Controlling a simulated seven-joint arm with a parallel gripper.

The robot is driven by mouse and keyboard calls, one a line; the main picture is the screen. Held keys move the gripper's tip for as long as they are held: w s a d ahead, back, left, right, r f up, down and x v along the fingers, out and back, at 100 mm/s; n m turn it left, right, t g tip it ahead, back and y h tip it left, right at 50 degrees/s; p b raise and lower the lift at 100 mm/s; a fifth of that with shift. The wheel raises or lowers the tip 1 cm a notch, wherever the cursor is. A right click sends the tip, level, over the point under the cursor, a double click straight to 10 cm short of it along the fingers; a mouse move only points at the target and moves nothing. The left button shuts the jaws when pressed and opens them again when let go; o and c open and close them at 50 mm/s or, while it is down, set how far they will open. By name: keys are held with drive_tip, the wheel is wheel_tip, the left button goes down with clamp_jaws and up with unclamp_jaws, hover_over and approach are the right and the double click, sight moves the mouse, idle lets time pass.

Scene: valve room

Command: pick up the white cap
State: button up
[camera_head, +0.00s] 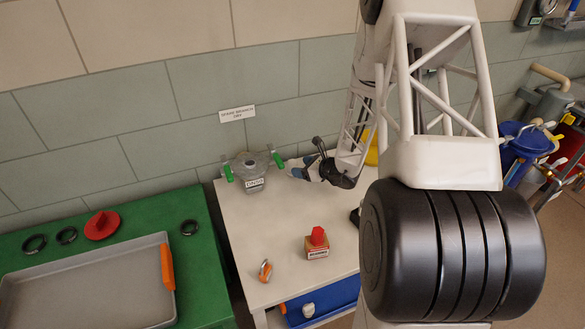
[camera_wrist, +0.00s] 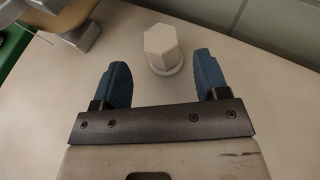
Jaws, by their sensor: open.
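The white cap (camera_wrist: 162,48) is a hexagonal piece with a round flange at its base, standing upright on the pale tabletop in the wrist view. My gripper (camera_wrist: 160,64) is open, with its two blue fingers apart. The cap lies just ahead of the fingertips, about midway between them, and nothing is held. In the head view my gripper (camera_head: 309,170) is low over the back part of the white table (camera_head: 230,215). I cannot make out the cap there.
A red-topped box (camera_head: 317,243) and a small orange-and-metal piece (camera_head: 265,270) are nearer the front. A green table (camera_head: 205,265) with a grey tray (camera_head: 85,290) is at left. The wall is close behind.

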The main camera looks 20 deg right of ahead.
sight(292, 162)
drive_tip(key=shift+x, duration=2.6)
drive_tip(key=c, duration=1)
drive_tip(key=shift+d+r, duration=0.1)
drive_tip(key=shift+w+r, duration=0.1)
drive_tip(key=shift+r, duration=1.7)
drive_tip(key=s+a, duration=0.1)
drive_tip(key=s, duration=0.4)
drive_tip(key=s+a, duration=0.1)
drive_tip(key=s, duration=0.4)
drive_tip(key=s+a+r, duration=0.1)
drive_tip(key=s, duration=0.4)
drive_tip(key=shift+s+r, duration=0.1)
drive_tip(key=shift+s, duration=0.3)
